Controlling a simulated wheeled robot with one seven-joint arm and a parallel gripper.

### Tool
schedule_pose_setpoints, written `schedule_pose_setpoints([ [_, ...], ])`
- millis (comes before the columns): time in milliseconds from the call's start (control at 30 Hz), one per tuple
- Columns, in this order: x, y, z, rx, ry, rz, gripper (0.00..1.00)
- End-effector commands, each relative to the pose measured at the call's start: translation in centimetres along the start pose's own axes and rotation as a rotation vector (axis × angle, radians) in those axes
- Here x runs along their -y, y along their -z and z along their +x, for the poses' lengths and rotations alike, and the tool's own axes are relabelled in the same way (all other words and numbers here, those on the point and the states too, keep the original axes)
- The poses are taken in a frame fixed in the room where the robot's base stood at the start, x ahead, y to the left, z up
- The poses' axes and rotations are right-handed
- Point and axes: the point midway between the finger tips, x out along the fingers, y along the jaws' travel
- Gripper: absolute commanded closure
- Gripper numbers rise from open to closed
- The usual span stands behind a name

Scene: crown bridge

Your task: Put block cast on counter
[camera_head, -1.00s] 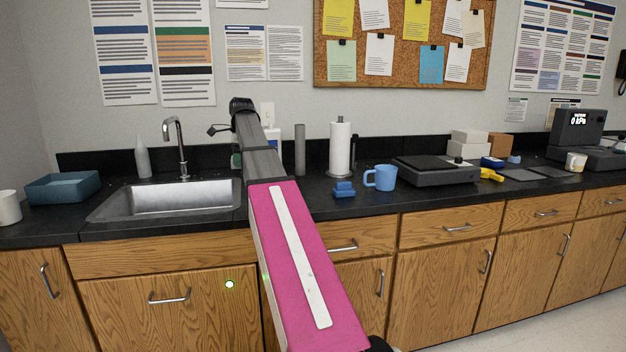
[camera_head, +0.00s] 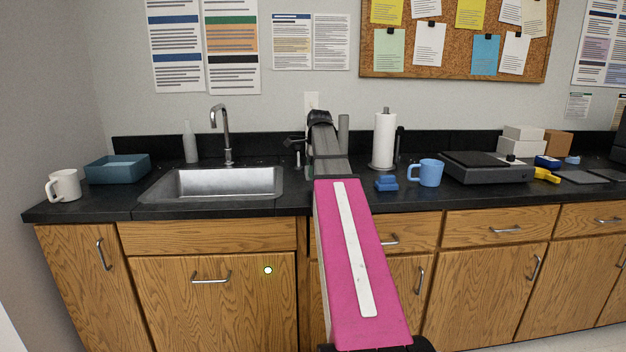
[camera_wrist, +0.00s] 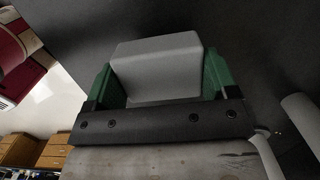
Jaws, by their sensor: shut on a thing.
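A pale grey block (camera_wrist: 158,68), which looks like the block cast, sits between the green fingers of my gripper (camera_wrist: 158,80) in the wrist view. The gripper is shut on it, and a finger shows at each side of the block. A dark surface fills the picture behind the block; I cannot tell whether the block touches it. In the head view my arm reaches over the black counter (camera_head: 100,207), right of the sink. The gripper and block are hidden or too small to make out there.
The sink (camera_head: 215,184), blue tray (camera_head: 118,169) and white mug (camera_head: 65,185) stand left of my arm. A blue stepped piece (camera_head: 386,184), blue mug (camera_head: 428,174), paper towel roll (camera_head: 385,140) and dark scale (camera_head: 485,168) stand right. Bare counter shows along the front edge.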

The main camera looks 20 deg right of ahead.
Motion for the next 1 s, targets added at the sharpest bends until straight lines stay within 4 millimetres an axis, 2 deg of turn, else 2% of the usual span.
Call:
schedule_pose_setpoints([
  [233, -0.1, 0.3, 3.1, 0.0, -0.001, 0.0, 0.51],
  [633, 0.0, 0.4, 3.7, 0.0, 0.0, 0.0, 0.51],
  [667, 0.0, 0.4, 3.7, 0.0, 0.0, 0.0, 0.11],
  [700, 0.0, 0.4, 3.6, 0.0, 0.0, 0.0, 0.0],
  [1000, 0.0, 0.3, 3.3, 0.0, 0.0, 0.0, 0.0],
])
